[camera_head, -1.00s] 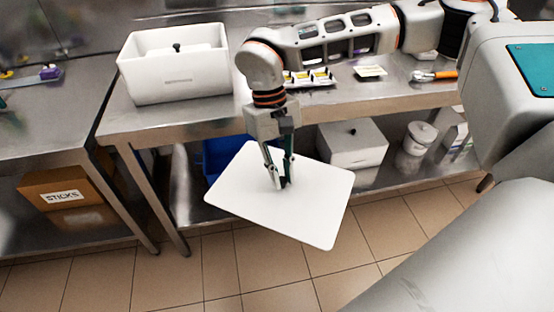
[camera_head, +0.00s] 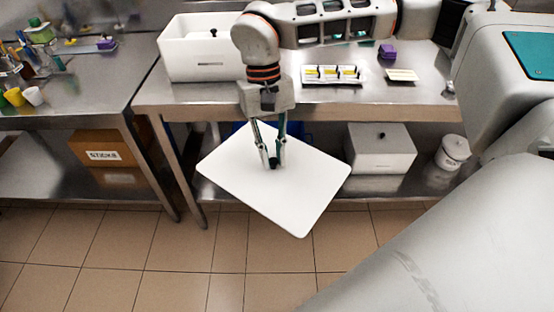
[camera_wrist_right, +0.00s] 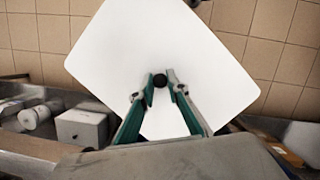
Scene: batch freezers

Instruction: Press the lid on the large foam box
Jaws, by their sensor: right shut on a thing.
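The large foam box (camera_head: 203,62) is white and stands at the back left of the steel table, open at the top, with a dark knob showing at its opening. The white lid (camera_head: 290,190) is a flat rectangular plate held in the air in front of the table. My right gripper (camera_head: 272,164) is shut on the lid's small dark knob, which also shows between the fingers in the right wrist view (camera_wrist_right: 160,81). The lid hangs lower than the box and apart from it, to its front right. My left gripper is not in view.
A smaller white box (camera_head: 380,150) with a knobbed lid and a white tub (camera_head: 452,152) stand on the lower shelf. A tray with yellow items (camera_head: 332,75), a purple block (camera_head: 387,51) and a card (camera_head: 401,75) lie on the table. Another bench with cups stands left.

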